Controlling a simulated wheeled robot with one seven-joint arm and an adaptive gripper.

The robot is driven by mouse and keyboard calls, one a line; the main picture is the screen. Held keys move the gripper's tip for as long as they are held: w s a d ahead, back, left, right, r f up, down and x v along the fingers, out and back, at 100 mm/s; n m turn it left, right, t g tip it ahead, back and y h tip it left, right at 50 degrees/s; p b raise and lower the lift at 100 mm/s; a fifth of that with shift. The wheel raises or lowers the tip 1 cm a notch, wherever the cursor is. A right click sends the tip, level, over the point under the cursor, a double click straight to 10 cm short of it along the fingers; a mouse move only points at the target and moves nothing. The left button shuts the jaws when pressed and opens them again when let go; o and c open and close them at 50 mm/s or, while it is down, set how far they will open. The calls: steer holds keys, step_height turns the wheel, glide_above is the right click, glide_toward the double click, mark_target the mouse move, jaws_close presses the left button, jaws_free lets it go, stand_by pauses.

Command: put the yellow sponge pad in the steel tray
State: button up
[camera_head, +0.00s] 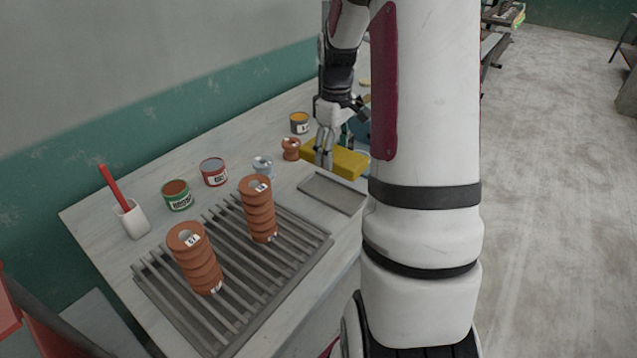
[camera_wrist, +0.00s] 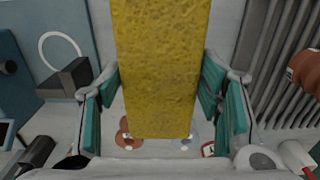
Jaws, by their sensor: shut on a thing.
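The yellow sponge pad (camera_head: 347,162) is a long block near the back right of the table, partly hidden by my arm in the head view. My gripper (camera_head: 324,162) points down and is shut on the pad. In the wrist view the pad (camera_wrist: 160,60) stands between the teal finger pads of my gripper (camera_wrist: 162,100). I cannot tell whether the pad is clear of the table. The steel tray (camera_head: 331,192), flat and grey, lies just in front of the pad, and the pad is outside it. My arm hides part of the tray's right side.
A slatted rack (camera_head: 232,275) holds two stacks of brown rings (camera_head: 194,258) (camera_head: 258,208). Green (camera_head: 177,195), red (camera_head: 213,172) and yellow (camera_head: 299,123) cans, a brown spool (camera_head: 291,149), a grey spool (camera_head: 262,166) and a white cup (camera_head: 131,219) stand along the wall side.

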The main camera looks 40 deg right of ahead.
step_height(320, 180, down, 10)
steer(key=shift+r, duration=0.15)
stand_by(0.3)
steer(key=o, duration=1.3)
